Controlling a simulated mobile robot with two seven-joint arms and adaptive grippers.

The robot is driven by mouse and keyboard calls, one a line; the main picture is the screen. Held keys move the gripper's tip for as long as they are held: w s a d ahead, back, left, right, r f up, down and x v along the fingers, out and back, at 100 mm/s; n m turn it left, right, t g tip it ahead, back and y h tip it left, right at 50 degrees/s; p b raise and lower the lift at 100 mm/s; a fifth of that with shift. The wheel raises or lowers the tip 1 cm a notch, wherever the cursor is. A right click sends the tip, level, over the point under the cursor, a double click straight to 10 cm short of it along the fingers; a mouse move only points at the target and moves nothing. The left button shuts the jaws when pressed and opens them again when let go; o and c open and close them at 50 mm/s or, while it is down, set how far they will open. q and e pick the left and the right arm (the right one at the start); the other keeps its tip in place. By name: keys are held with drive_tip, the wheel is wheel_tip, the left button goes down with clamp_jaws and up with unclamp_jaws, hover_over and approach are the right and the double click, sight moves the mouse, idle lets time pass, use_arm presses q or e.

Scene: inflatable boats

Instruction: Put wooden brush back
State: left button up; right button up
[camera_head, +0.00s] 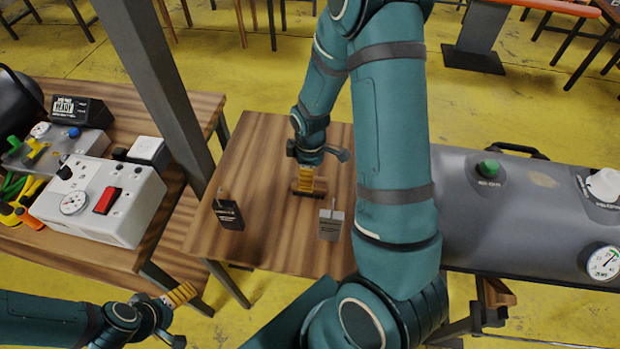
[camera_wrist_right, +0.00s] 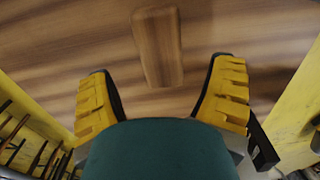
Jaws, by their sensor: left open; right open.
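The wooden brush (camera_wrist_right: 157,45) shows in the right wrist view as a plain brown wooden block lying on the wooden table (camera_head: 262,150). In the head view, my right gripper (camera_head: 308,182) is over it and partly hides it. In the right wrist view, the right gripper's yellow-padded fingers (camera_wrist_right: 165,100) are apart and empty, with the brush beyond the gap between them. My left gripper (camera_head: 180,294) is at the lower left of the head view, open and empty, away from the brush.
A black sign (camera_head: 228,213) and a grey sign (camera_head: 331,224) hang or stand at the table's near part. A bench at left holds a white control box (camera_head: 100,200) and tools. A grey tank (camera_head: 520,215) lies at right. A dark post (camera_head: 160,80) rises left of the table.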

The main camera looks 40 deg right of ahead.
wheel_tip(320, 180, up, 7)
drive_tip(key=shift+p, duration=0.45)
idle(0.4)
